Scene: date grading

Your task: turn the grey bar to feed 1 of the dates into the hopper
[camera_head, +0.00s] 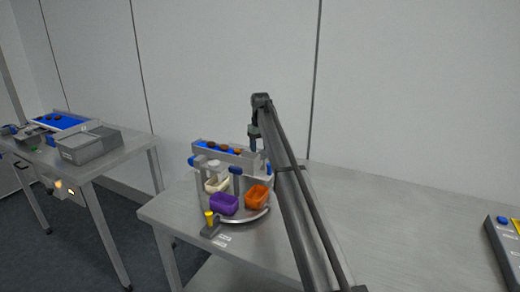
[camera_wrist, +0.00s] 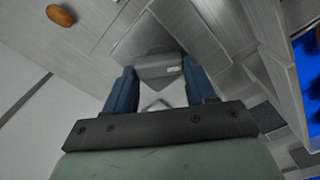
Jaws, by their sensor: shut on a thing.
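My gripper (camera_head: 254,146) reaches down at the right end of the feeder (camera_head: 228,158), a grey-walled channel with a blue bed. In the head view the arm and fingers hide the bar. Several brown dates (camera_head: 225,148) lie on the blue bed. One orange-brown date (camera_wrist: 61,15) lies apart at the upper left of the wrist view, on a grey surface. I cannot make out the hopper's opening.
A round turntable (camera_head: 255,216) before the feeder bears purple (camera_head: 224,204), orange (camera_head: 257,197) and cream (camera_head: 217,185) bowls. A yellow-topped post (camera_head: 209,217) stands in front. The table (camera_head: 385,215) is clear to the right, up to a grey panel (camera_head: 505,240). Another table (camera_head: 125,158) stands left.

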